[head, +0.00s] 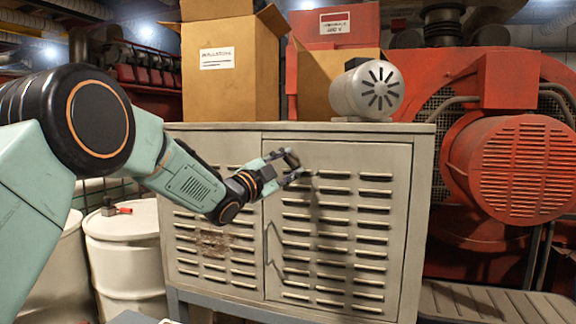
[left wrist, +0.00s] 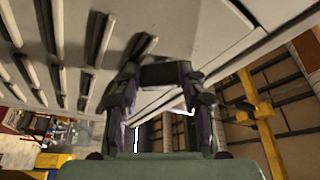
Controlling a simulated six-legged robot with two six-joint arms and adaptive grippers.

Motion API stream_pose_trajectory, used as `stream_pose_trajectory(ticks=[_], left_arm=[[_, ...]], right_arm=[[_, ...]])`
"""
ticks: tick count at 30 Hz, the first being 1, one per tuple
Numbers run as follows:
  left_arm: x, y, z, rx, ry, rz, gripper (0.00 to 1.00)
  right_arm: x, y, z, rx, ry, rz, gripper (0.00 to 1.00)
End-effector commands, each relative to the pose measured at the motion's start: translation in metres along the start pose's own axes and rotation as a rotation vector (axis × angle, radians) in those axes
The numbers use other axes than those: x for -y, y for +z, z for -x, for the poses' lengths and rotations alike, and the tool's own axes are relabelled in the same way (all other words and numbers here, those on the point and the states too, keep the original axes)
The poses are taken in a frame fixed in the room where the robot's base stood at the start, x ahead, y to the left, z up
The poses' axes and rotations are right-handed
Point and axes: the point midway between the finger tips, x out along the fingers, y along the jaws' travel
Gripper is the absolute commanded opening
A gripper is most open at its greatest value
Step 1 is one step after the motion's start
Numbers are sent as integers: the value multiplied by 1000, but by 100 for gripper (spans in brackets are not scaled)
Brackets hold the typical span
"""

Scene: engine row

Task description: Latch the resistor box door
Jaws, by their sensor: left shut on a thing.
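The resistor box (head: 213,149) is a grey metal cabinet with louvred front panels. Its right-hand door (head: 385,165) looks flush with the frame, though a small gap would be hard to see. My left gripper (head: 290,166) is at the door's upper left part, beside the seam. In the left wrist view, my left gripper (left wrist: 165,80) has its fingertips against a dark piece, which seems to be the door latch (left wrist: 165,74). The fingers hide most of it, and its turn cannot be read. The right gripper is not in view.
Cardboard boxes (head: 232,75) and a grey cylindrical motor (head: 367,90) stand on top of the cabinet. White drums (head: 125,250) are at the left. Red machinery (head: 515,165) stands close at the right. A yellow fixture (left wrist: 262,110) shows in the left wrist view.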

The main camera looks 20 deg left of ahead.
Motion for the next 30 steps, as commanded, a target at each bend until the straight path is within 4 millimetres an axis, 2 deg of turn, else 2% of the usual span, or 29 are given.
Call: stream_pose_trajectory(ticks=[16, 17, 24, 30], left_arm=[[-1, 0, 0, 0, 1, 1, 10], [-1, 0, 0, 1, 1, 1, 44], [-1, 0, 0, 1, 1, 1, 62], [-1, 0, 0, 1, 1, 1, 62]], right_arm=[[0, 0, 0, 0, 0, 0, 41], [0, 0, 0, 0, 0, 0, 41], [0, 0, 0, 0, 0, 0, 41], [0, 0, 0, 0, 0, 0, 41]])
